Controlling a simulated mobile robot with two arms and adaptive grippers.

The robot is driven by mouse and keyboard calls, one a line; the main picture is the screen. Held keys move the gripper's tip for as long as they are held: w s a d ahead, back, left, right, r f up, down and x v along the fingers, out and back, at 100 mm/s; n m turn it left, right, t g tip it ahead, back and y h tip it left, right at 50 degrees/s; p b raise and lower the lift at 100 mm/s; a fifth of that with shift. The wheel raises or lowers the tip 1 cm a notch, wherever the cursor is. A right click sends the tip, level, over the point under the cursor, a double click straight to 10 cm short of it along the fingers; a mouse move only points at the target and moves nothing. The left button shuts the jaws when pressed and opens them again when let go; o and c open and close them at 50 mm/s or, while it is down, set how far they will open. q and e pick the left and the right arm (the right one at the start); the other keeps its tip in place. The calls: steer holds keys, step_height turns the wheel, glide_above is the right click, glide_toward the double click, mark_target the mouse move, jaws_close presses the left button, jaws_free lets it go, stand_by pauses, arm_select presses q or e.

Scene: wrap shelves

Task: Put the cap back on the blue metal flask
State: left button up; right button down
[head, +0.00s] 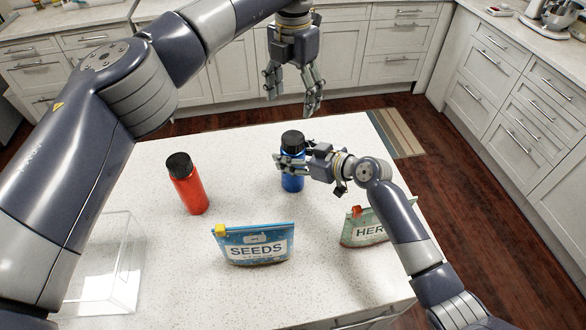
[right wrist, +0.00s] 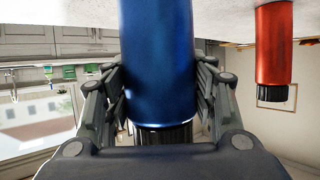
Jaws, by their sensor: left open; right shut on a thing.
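The blue metal flask (head: 292,181) stands upright on the white speckled table. A black cap (head: 292,140) sits on its top; I cannot tell how tightly it is seated. My right gripper (head: 287,162) is shut around the upper part of the flask, just below the cap. In the right wrist view, which is upside down, the blue flask (right wrist: 157,50) is between the two fingers and the black cap (right wrist: 163,134) shows below it. My left gripper (head: 292,98) is open and empty, pointing down above the cap and apart from it.
A red flask (head: 188,190) with a black cap stands left of the blue flask. A SEEDS pouch (head: 253,246) and a green pouch (head: 362,231) are at the front. A clear box (head: 110,265) is at the left. The table behind the flasks is bare.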

mark_target(303, 157)
steer(key=shift+f, duration=0.1)
steer(key=c, duration=0.6)
jaws_free()
steer(key=v, duration=0.7)
steer(key=shift+s+d, duration=0.1)
steer(key=shift+d, duration=0.1)
